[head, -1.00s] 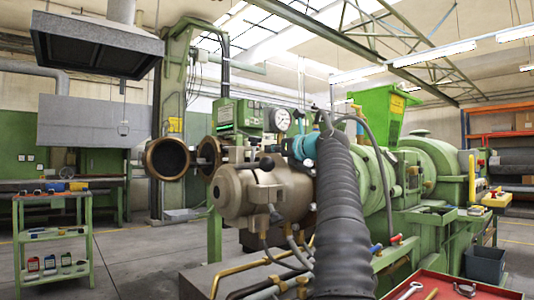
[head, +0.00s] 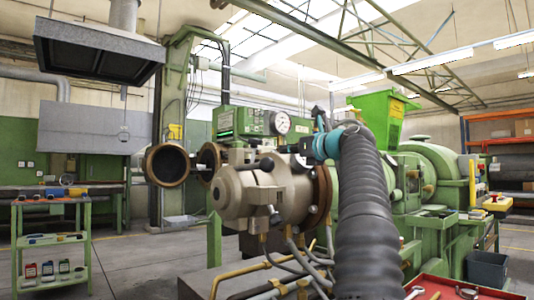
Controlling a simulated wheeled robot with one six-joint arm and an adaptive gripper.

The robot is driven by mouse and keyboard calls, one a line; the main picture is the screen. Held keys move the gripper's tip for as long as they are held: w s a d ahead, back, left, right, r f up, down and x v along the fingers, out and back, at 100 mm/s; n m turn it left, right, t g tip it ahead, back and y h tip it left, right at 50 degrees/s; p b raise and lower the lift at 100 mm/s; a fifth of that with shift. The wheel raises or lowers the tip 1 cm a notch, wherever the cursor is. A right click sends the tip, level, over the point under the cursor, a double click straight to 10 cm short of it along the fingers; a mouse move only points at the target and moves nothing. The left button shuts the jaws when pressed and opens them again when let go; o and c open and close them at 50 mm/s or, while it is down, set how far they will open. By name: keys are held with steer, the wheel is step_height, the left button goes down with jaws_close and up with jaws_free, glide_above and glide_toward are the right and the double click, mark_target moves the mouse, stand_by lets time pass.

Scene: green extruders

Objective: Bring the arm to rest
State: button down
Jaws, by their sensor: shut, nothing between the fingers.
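My arm, in a dark grey ribbed sleeve, rises from the bottom of the head view, right of the middle, and bends left at a teal joint. My arm hides part of the extruder barrel.
A bronze-grey extruder head (head: 240,192) with hoses and pipes is left of my arm. A red tray (head: 450,287) with tools is at the lower right. A green cart (head: 52,240) with bottles stands at the left, with open floor (head: 135,260) beside it.

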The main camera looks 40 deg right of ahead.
steer(key=shift+s, duration=0.5)
